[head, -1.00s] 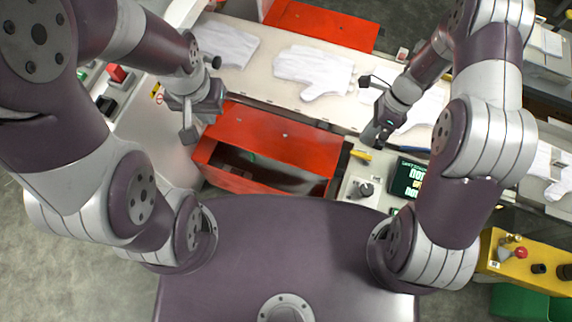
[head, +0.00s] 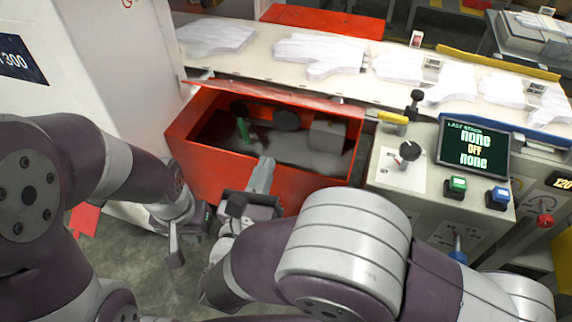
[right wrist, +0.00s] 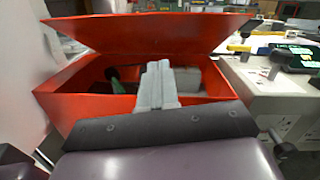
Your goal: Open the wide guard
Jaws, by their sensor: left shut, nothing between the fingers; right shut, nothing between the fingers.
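The wide guard is a red box at the front of the conveyor, with a red lid (head: 290,103) hinged along the back. The lid stands raised, and it also shows tilted up in the right wrist view (right wrist: 150,32). The open front shows a dark inside with a green part, round dark parts and a grey block. My right gripper (head: 265,163) is shut and empty, its fingertips at the box's front rim, below the lid; it also shows in the right wrist view (right wrist: 157,68). My left gripper (head: 175,258) is shut and empty, low and left of the box.
A control panel with a black knob (head: 410,151), a screen (head: 473,147), a green button (head: 455,187) and a blue button (head: 498,198) stands right of the box. White gloves (head: 320,52) lie on the conveyor. A white cabinet (head: 90,75) stands at left. A second red cover (head: 322,20) lies behind.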

